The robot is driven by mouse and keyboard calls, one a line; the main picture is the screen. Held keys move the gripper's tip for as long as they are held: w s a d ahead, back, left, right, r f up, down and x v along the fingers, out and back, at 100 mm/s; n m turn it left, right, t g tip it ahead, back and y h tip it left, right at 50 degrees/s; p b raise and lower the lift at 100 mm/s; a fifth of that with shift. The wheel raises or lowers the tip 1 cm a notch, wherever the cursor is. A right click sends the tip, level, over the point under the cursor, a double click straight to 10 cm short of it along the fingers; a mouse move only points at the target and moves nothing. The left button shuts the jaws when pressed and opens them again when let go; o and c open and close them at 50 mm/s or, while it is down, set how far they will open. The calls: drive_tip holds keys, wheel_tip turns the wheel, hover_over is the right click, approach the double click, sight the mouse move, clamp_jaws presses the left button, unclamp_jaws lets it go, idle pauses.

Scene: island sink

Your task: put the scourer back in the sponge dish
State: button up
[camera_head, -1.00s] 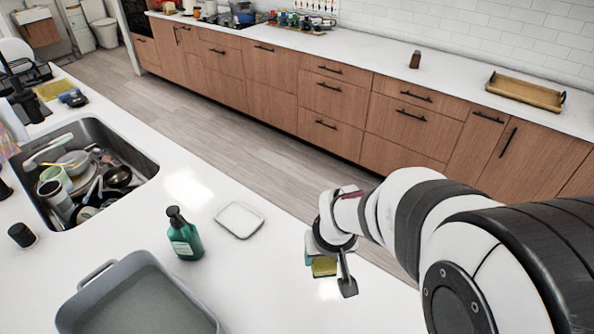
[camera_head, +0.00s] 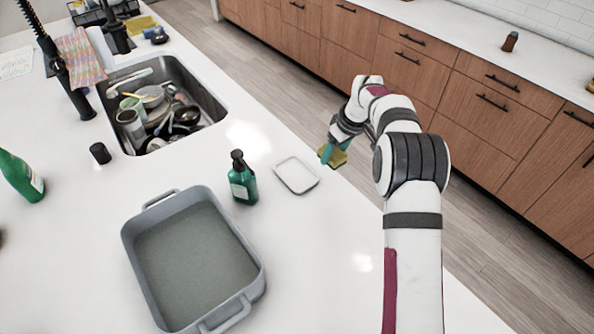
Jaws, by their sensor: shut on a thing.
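The scourer (camera_head: 337,158), yellow with a green side, is held in my gripper (camera_head: 332,150), which is shut on it. Part of the scourer is hidden by the gripper. It is above or near the island's right edge, just right of the sponge dish; the exact height is hard to tell.
A green soap bottle (camera_head: 243,180) stands just left of the dish. A large grey roasting pan (camera_head: 195,255) lies at the front. The sink (camera_head: 125,88), full of dishes, is at the back left. A dark cup (camera_head: 100,153) stands near it. Counter right of the pan is clear.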

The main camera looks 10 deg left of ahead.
hover_over(295, 174)
drive_tip(key=f, duration=0.4)
drive_tip(key=d+f, duration=0.1)
drive_tip(key=f, duration=0.1)
drive_tip(key=shift+s, duration=0.4)
drive_tip(key=shift+a+f, duration=0.1)
drive_tip(key=shift+f, duration=1.9)
drive_tip(key=shift+f, duration=0.1)
drive_tip(key=o, duration=1)
drive_tip(key=shift+o, duration=0.2)
